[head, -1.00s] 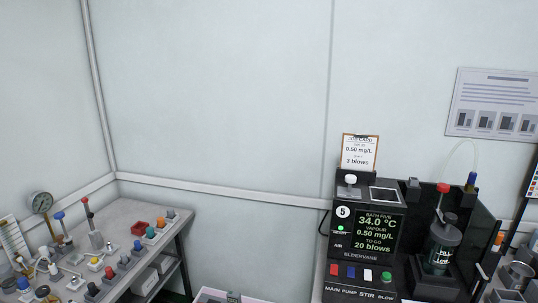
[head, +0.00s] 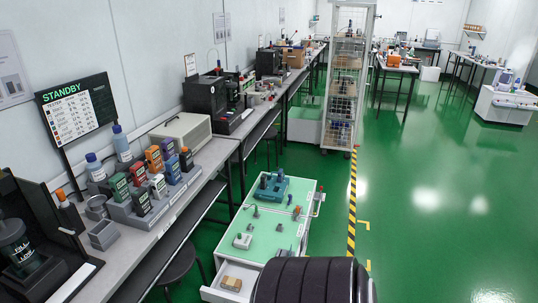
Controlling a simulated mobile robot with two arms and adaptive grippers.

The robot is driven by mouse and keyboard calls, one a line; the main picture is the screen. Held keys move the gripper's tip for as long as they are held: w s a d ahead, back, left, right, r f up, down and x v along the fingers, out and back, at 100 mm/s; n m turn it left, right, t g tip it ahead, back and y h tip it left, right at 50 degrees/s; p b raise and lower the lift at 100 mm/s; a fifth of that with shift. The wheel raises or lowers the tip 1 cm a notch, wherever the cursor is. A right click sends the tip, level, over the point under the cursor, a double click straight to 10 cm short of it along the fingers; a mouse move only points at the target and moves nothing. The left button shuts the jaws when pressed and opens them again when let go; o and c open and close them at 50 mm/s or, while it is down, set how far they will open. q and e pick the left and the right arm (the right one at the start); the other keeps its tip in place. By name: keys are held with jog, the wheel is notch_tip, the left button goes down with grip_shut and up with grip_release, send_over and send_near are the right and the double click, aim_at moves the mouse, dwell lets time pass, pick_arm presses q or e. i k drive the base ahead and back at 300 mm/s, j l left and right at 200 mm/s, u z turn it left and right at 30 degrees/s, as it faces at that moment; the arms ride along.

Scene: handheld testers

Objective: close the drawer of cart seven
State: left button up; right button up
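A white cart with a green top (head: 287,198) stands on the floor right of the long bench. I cannot read a number on it, so I cannot tell whether it is cart seven. Its drawer (head: 215,293) is pulled out at the near end, with a small brown box (head: 231,283) inside. A black ribbed form at the bottom edge hides the right part of the drawer. Several small fittings and a blue-grey device (head: 270,186) sit on the cart top. Neither of my grippers shows in the head view.
A long bench (head: 225,148) with testers and coloured blocks runs along the left wall. A dark stool (head: 178,268) stands between bench and drawer. A wire mesh cage (head: 343,95) stands behind the cart. Green floor (head: 440,220) is open to the right, past a yellow-black stripe (head: 352,205).

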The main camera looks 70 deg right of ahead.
aim_at(249, 273)
jog(key=z, duration=1.9)
